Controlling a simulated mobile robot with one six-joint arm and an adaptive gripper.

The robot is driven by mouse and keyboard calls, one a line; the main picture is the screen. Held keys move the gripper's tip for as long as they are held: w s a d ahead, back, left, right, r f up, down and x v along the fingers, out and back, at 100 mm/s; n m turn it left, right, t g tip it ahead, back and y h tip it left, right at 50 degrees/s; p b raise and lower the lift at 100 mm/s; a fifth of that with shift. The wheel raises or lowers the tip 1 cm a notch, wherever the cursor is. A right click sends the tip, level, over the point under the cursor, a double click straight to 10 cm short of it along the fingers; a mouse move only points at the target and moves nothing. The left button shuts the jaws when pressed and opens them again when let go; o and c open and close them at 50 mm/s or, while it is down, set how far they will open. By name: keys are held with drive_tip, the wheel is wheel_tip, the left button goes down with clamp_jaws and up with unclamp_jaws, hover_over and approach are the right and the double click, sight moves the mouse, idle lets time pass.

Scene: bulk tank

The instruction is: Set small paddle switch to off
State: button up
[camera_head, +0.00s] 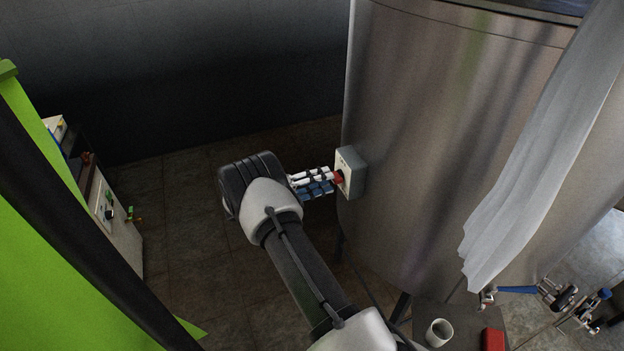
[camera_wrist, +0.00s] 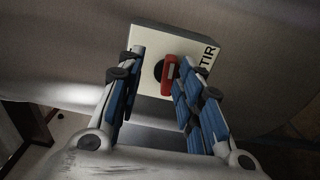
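The small paddle switch (camera_wrist: 168,77) is a red handle on a dark round base, on a pale box (camera_wrist: 149,44) with dark lettering that reads "TIR" in part. In the wrist view the handle stands nearly upright, tilted slightly. In the head view the box (camera_head: 352,172) is fixed to the side of the steel tank and the red handle (camera_head: 339,177) shows at my fingertips. My gripper (camera_wrist: 161,62) is open, with one blue-padded finger on each side of the handle. The right finger is close to the handle; I cannot tell whether it touches.
The large steel tank (camera_head: 430,130) fills the right side, with a grey-white hanging sheet (camera_head: 540,150) in front of it. A mug (camera_head: 439,333) and a red object (camera_head: 493,340) sit at the lower right.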

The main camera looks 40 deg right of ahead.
drive_tip(key=w+f+b+v, duration=0.1)
drive_tip(key=b+v, duration=0.8)
drive_tip(key=v, duration=0.8)
drive_tip(key=shift+w+d+f, duration=0.25)
drive_tip(key=shift+f, duration=0.05)
idle(0.7)
drive_tip(key=shift+b, duration=0.4)
drive_tip(key=shift+s+r, duration=0.1)
wheel_tip(320, 180, up, 10)
drive_tip(key=shift+s+a, duration=0.2)
drive_tip(key=shift+s, duration=0.05)
